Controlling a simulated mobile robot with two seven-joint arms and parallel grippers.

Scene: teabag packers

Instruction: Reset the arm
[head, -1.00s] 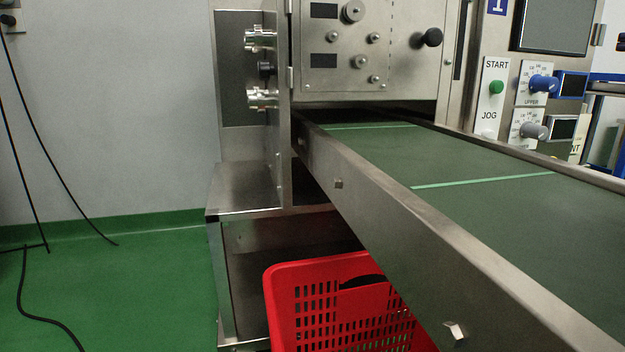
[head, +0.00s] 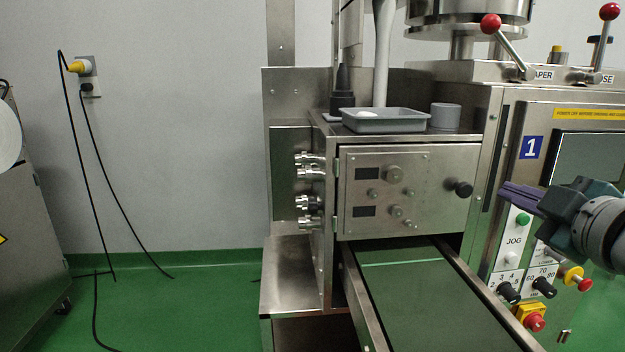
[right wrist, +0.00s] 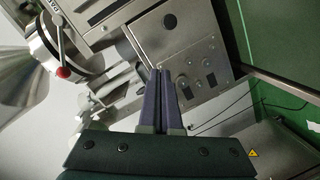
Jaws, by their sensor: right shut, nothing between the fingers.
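My right gripper (head: 522,196) comes in from the right in the head view, in front of the machine's control panel, by the green start button (head: 522,219). Its purple fingers are shut with nothing between them. In the right wrist view the two fingers (right wrist: 159,72) lie side by side, pointing at the machine. I cannot tell from the head view whether the fingertips touch the panel. My left gripper is not in view.
The packing machine (head: 408,215) has a green conveyor belt (head: 430,300) running toward me. A grey tray (head: 384,120) sits on its top. Red-knobbed levers (head: 490,24) stand at the upper right. A black cable (head: 98,190) hangs on the left wall.

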